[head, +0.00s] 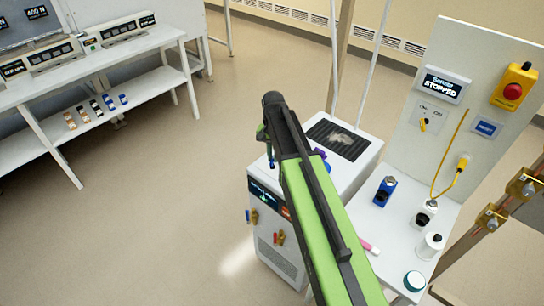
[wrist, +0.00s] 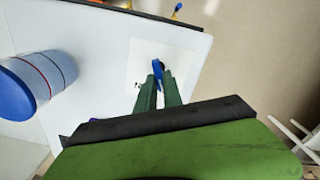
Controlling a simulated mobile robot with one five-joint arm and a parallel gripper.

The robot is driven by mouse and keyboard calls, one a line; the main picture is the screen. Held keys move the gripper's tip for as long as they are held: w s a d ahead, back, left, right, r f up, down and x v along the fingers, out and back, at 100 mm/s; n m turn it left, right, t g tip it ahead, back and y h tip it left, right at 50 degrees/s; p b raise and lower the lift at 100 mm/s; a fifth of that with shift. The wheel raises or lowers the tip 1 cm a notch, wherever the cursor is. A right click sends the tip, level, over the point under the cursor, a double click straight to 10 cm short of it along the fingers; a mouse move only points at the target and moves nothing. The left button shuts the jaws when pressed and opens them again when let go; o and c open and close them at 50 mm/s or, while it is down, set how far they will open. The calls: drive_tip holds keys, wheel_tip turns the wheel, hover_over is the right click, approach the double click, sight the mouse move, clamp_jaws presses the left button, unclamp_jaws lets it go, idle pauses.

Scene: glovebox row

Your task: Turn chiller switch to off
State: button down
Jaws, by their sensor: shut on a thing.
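The chiller (head: 278,262) is a white box with a dark display on its front, in the middle of the head view behind my green arm. In the wrist view, a blue switch handle (wrist: 157,66) stands on a pale square plate (wrist: 185,62) on a white panel. My gripper (wrist: 159,80) has its two green fingers closed around the lower part of this handle. The handle points roughly up in the picture, tilted slightly. Small dark marks on the plate are too small to read.
A blue-and-white cylinder (wrist: 35,85) is to the left in the wrist view. Valves with coloured handles (head: 279,238) stick out of the chiller's front. A white bench (head: 365,215) with a panel is at right; shelved tables (head: 150,85) are at left. Open floor lies between.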

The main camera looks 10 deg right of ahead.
drive_tip(key=shift+n, duration=0.5)
drive_tip(key=c, duration=1.5)
unclamp_jaws()
wheel_tip(320, 180, up, 17)
drive_tip(key=p, duration=1.7)
drive_tip(key=shift+r, duration=0.2)
